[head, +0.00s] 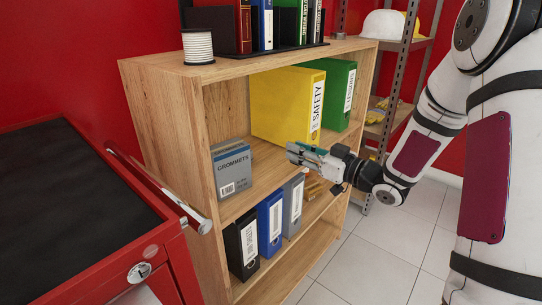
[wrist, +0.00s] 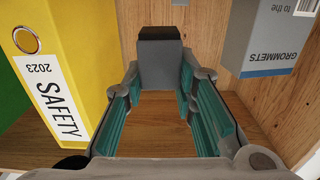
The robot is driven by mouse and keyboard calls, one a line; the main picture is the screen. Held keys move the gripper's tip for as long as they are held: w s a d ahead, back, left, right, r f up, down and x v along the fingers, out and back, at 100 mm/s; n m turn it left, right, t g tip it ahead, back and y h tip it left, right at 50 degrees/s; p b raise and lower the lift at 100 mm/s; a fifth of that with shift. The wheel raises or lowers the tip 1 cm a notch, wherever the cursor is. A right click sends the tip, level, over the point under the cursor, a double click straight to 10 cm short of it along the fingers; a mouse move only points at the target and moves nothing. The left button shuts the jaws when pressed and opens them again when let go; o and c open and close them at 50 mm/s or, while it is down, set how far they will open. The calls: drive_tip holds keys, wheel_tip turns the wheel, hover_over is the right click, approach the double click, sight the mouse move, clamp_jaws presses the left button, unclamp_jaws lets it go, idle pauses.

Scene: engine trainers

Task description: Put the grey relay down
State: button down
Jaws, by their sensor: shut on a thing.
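The grey relay (wrist: 160,62) is a small block with a darker top face, between my fingertips in the wrist view. My gripper (head: 294,153) is shut on it, and it also shows in the wrist view (wrist: 160,82) with teal pads on both fingers. In the head view my gripper reaches in from the right at the front of the middle shelf (head: 262,160), between the grommets box and the yellow binder. The relay cannot be made out clearly in the head view. I cannot tell whether it touches the shelf.
The grey-blue grommets box (head: 231,170) stands left of my gripper. The yellow SAFETY binder (head: 284,105) and a green binder (head: 338,95) stand to the right and behind. Below are black, blue and grey binders (head: 270,224). A red cabinet (head: 175,262) is at front left.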

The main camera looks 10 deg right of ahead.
drive_tip(key=x, duration=0.3)
drive_tip(key=b+x, duration=0.1)
drive_tip(key=x, duration=0.2)
drive_tip(key=f+b+x, duration=0.1)
drive_tip(key=x, duration=0.3)
drive_tip(key=shift+s+a, duration=0.15)
drive_tip(key=shift+f+b, duration=1.1)
drive_tip(key=shift+f, duration=0.65)
drive_tip(key=shift+f, duration=0.15)
drive_tip(key=c, duration=1.3)
unclamp_jaws()
